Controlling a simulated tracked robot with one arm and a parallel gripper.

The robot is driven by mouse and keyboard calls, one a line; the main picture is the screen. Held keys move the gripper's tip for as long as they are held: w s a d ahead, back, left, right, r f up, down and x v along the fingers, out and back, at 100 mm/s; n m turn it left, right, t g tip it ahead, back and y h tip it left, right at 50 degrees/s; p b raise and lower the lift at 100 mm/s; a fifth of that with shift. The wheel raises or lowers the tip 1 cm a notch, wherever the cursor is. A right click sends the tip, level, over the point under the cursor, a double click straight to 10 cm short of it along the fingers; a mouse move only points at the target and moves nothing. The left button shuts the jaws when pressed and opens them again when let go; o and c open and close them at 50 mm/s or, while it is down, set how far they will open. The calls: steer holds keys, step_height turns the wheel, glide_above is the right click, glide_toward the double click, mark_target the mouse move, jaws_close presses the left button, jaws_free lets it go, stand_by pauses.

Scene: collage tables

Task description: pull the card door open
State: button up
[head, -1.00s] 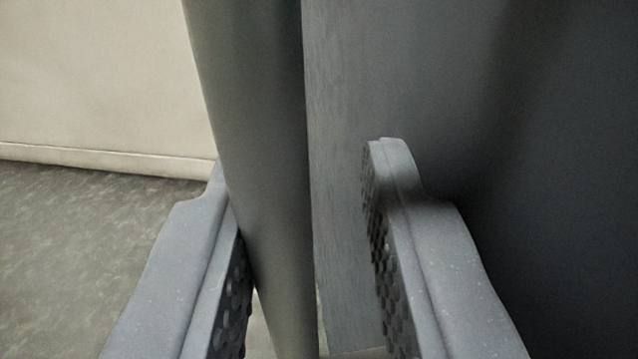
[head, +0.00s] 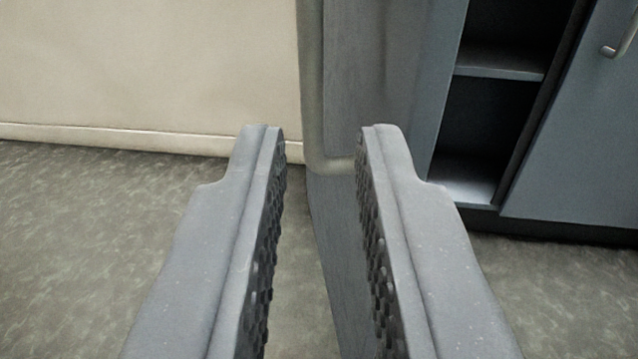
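The card door (head: 366,70) is a grey panel seen at a steep angle in the middle of the head view. It stands open, out from a blue-grey cabinet (head: 447,110) with its shelves showing. A pale vertical bar handle (head: 311,80) runs along the door's left side and bends in to the door at its lower end. My gripper (head: 320,135) is open, with a wide gap between its ridged fingers and nothing held. The handle's lower end shows in the gap, seemingly beyond the fingertips. The right finger hides part of the door.
A second, closed cabinet door (head: 575,130) with a metal handle (head: 622,35) is at the right. A cream wall (head: 150,60) with a skirting board stands behind at the left. The mottled grey floor (head: 90,250) is clear at the left.

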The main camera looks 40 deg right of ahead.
steer(key=shift+s+a, duration=0.25)
steer(key=shift+s, duration=0.15)
